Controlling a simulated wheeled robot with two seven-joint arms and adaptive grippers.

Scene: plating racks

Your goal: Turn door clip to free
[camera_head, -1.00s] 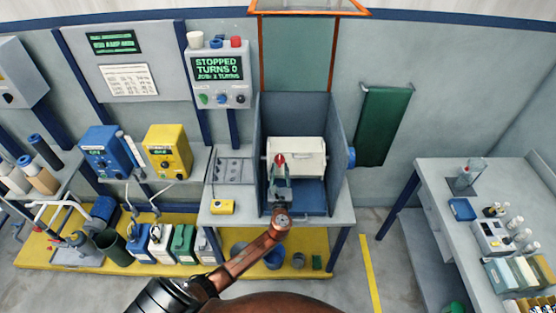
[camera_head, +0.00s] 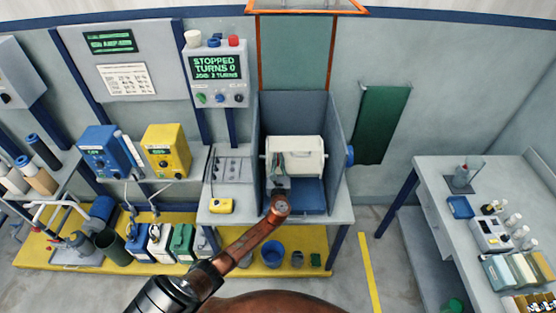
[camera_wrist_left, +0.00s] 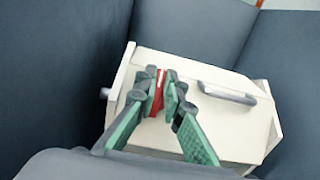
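A cream-white box with a door face (camera_head: 308,147) sits in the grey-walled bay and also shows in the left wrist view (camera_wrist_left: 222,128). A red clip (camera_wrist_left: 157,93) stands on its face, between the fingertips of my left gripper (camera_wrist_left: 163,86). The fingertips are close together around the clip; I cannot tell whether both press on it. In the head view my left gripper (camera_head: 278,165) is in front of the box's left part and hides the clip. My right gripper is not in view.
Blue-grey bay walls (camera_head: 335,145) stand close on both sides of the box. A light bar handle (camera_wrist_left: 227,93) lies right of the clip. A blue knob (camera_head: 350,155) is outside the right wall. A screen (camera_head: 216,67) reads STOPPED, TURNS 0.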

